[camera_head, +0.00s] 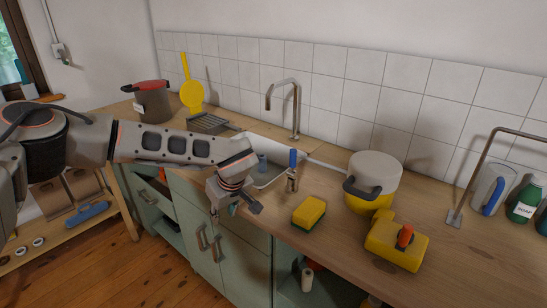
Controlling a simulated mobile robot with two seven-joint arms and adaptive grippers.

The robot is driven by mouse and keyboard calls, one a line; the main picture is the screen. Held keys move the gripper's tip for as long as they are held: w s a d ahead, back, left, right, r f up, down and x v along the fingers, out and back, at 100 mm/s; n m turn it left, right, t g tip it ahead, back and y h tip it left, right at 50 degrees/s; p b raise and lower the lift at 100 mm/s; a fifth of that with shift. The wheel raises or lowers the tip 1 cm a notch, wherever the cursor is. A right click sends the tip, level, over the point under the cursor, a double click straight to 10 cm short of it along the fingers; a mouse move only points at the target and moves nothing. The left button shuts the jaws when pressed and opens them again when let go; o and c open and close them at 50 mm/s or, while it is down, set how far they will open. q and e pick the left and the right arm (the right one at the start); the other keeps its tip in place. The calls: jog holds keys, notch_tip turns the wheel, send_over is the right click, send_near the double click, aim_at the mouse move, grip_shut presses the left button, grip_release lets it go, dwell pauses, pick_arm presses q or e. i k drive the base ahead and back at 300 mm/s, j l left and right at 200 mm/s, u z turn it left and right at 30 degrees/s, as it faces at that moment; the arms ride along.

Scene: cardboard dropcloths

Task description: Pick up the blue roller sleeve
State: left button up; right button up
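No blue thing can be told as the roller sleeve for certain. A small blue cylinder (262,161) shows at the sink, partly hidden by the sink edge and my arm. A long blue thing (86,214) lies on the low wooden shelf at the left. My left gripper (234,210) points down in front of the counter edge, left of the blue-topped thing. Its fingers look spread, with nothing clearly held. My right gripper is not in view.
A yellow-green sponge (309,213), a white and yellow pot (372,181) and a yellow container (396,245) stand on the wooden counter (460,260). A tall faucet (296,108) rises behind the sink. A dark red-rimmed pot (153,102) stands at the back left.

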aim_at(262, 165)
jog(key=i+j+z, duration=0.4)
jog(key=j, duration=0.35)
jog(key=i+j+z, duration=0.25)
jog(key=j+z, duration=0.2)
jog(key=j, duration=0.4)
jog(key=i+j+z, duration=0.15)
jog(key=j+z, duration=0.25)
jog(key=j, duration=0.5)
jog(key=j+z, duration=0.45)
jog(key=j, duration=0.45)
